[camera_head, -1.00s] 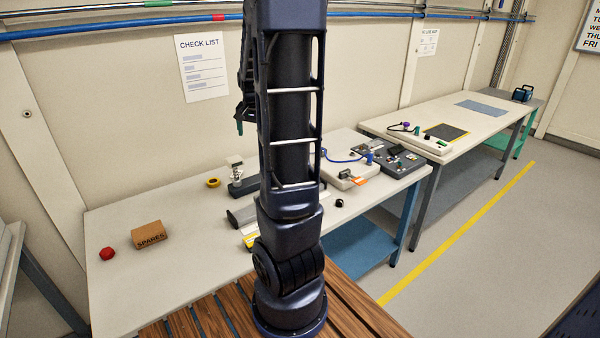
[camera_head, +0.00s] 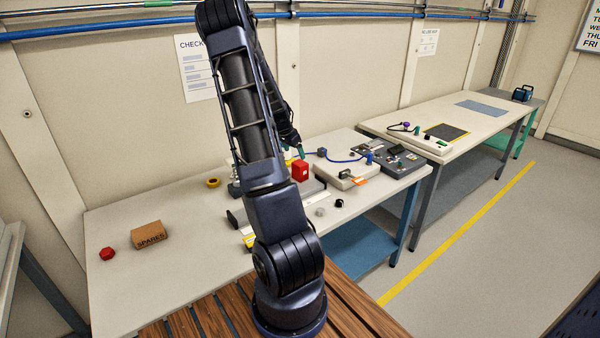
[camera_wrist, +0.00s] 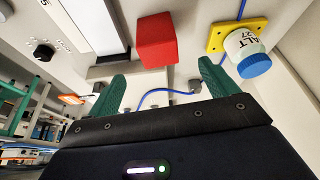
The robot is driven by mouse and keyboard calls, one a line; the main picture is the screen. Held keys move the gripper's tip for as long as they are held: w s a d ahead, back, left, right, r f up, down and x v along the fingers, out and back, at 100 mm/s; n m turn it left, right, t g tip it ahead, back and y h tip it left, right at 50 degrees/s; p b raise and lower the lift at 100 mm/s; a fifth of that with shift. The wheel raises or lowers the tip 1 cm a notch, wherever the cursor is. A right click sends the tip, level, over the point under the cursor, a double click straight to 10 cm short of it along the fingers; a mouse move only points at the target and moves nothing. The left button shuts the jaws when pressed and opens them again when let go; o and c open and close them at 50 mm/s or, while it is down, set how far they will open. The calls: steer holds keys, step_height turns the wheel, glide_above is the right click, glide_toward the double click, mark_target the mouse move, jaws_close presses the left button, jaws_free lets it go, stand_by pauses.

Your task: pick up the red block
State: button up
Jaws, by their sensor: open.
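A red block (camera_head: 300,170) stands on the table just right of my arm in the head view. In the wrist view the red block (camera_wrist: 156,40) lies beyond the fingertips, roughly in line with the gap between them. My gripper (camera_wrist: 163,80) is open, with two green fingers spread apart and nothing between them. In the head view the gripper (camera_head: 298,152) is mostly hidden behind my arm, with a green tip showing close to the block. I cannot tell the exact distance between them.
A white bottle with a blue cap (camera_wrist: 250,57) on a yellow pad is near the block. A blue cable (camera_head: 343,158) runs to a grey box. A cardboard box (camera_head: 150,236), red knob-like piece (camera_head: 108,254) and yellow ring (camera_head: 213,183) are left. The table's front left is clear.

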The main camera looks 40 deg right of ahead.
mark_target(299, 163)
steer(key=shift+x, duration=0.95)
steer(key=x, duration=0.9)
steer(key=shift+s+d+f, duration=0.15)
steer(key=shift+d+f, duration=0.05)
steer(key=shift+f, duration=0.15)
steer(key=c, duration=1.2)
